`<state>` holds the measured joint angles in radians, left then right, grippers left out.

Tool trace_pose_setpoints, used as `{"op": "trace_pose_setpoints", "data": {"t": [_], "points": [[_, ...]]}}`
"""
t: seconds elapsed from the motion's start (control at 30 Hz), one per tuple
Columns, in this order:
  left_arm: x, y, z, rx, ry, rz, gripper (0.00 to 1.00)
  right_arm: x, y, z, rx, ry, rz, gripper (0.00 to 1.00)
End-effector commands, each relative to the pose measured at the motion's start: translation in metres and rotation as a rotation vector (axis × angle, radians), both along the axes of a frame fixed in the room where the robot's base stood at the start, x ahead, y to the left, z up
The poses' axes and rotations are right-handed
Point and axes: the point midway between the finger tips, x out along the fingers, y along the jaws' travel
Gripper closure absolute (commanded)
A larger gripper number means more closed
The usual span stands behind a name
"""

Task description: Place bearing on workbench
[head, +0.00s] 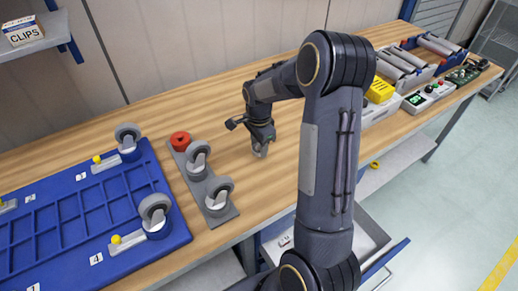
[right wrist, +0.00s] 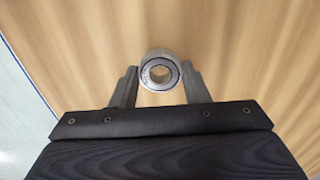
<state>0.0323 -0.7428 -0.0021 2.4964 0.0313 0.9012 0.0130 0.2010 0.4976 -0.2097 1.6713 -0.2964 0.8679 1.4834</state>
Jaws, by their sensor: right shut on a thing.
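The bearing (right wrist: 160,73) is a silver ring with a dark inner race and a central hole. It sits between the two grey fingers of my right gripper (right wrist: 160,86) in the right wrist view. In the head view my right gripper (head: 261,148) points down at the wooden workbench (head: 245,95), at or just above its top, to the right of a grey caster rack. I cannot tell whether the bearing touches the wood. My right arm crosses the middle of the head view. My left gripper is not in view.
A blue tray (head: 62,230) with casters and yellow knobs is at the left. The grey rack (head: 203,190) holds casters and a red part (head: 180,140). Bins, a yellow device (head: 380,90) and electronics stand at the back right. An open drawer (head: 350,250) is below the bench. Wood around the gripper is clear.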

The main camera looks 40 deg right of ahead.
Motion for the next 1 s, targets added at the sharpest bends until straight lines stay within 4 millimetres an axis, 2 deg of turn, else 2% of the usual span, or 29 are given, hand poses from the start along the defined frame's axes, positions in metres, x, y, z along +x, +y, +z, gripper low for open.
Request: {"op": "trace_pose_setpoints", "data": {"t": [0.13, 0.5, 0.53, 0.7, 1.0], "points": [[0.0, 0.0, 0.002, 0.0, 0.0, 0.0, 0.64, -0.002, 0.001, -0.022, 0.002, 0.006, 0.002, 0.83], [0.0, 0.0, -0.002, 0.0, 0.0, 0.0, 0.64, -0.001, 0.001, -0.028, 0.001, 0.003, 0.001, 0.83], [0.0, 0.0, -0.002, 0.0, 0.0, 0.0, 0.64, -0.001, 0.001, -0.028, 0.001, 0.003, 0.001, 0.57], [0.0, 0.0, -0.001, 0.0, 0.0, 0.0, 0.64, -0.001, 0.001, -0.027, 0.001, 0.003, 0.001, 0.37], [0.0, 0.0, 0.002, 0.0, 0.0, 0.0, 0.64, -0.001, 0.001, -0.024, 0.001, 0.003, 0.001, 0.37]]}}
